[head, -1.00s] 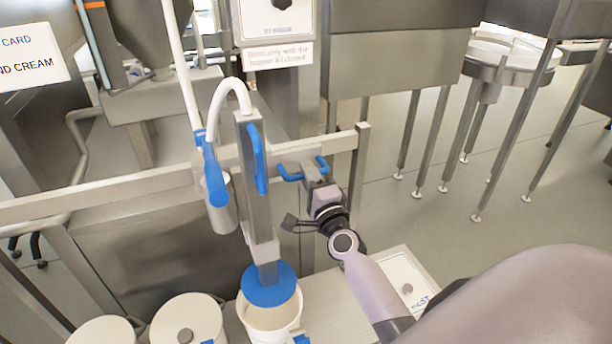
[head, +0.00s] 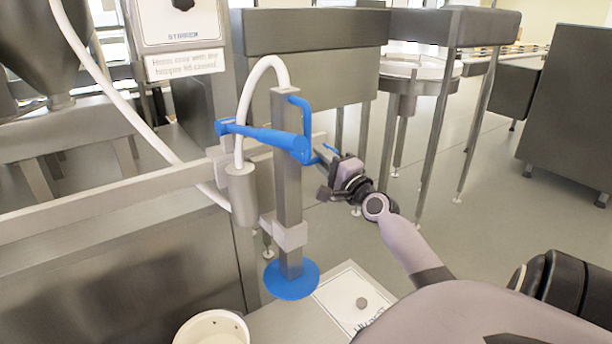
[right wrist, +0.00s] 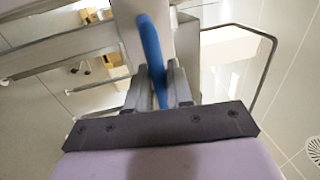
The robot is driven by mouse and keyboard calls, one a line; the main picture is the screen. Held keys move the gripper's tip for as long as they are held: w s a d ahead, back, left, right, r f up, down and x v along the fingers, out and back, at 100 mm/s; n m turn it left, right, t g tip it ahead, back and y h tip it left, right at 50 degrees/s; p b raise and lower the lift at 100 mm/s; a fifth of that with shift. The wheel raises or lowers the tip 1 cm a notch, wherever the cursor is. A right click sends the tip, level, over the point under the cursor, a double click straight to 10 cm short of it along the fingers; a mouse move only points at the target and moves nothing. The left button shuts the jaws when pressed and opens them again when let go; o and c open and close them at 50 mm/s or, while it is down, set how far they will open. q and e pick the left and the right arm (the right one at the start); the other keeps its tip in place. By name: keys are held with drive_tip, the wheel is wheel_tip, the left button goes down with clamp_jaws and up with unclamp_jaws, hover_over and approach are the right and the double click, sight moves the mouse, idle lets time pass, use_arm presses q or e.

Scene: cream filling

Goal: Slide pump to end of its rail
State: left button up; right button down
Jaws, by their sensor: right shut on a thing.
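The pump (head: 287,190) is an upright grey column with a white hose, blue handles and a blue disc (head: 291,280) at its foot. It stands at the right part of the grey horizontal rail (head: 110,203) in the head view. The column hides part of the rail, so I cannot tell whether it touches the end. My right gripper (head: 327,156) is at the pump's right side, shut on a blue handle (head: 303,125). The handle also shows between the fingers in the right wrist view (right wrist: 152,58). My left gripper is not in view.
A white bucket (head: 212,331) stands left of the blue disc. A white panel with a knob (head: 350,300) lies right of it. A steel cabinet (head: 320,62) and table legs stand behind. The floor to the right is mostly clear.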

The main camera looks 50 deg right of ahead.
drive_tip(key=shift+d+f, duration=0.1)
drive_tip(key=shift+d, duration=0.15)
drive_tip(key=shift+s+d, duration=0.1)
drive_tip(key=shift+d+r, duration=0.1)
drive_tip(key=shift+r, duration=0.1)
drive_tip(key=c, duration=1.2)
unclamp_jaws()
drive_tip(key=shift+c, duration=0.2)
drive_tip(key=shift+o, duration=0.3)
drive_tip(key=shift+d, duration=0.1)
drive_tip(key=shift+f, duration=0.1)
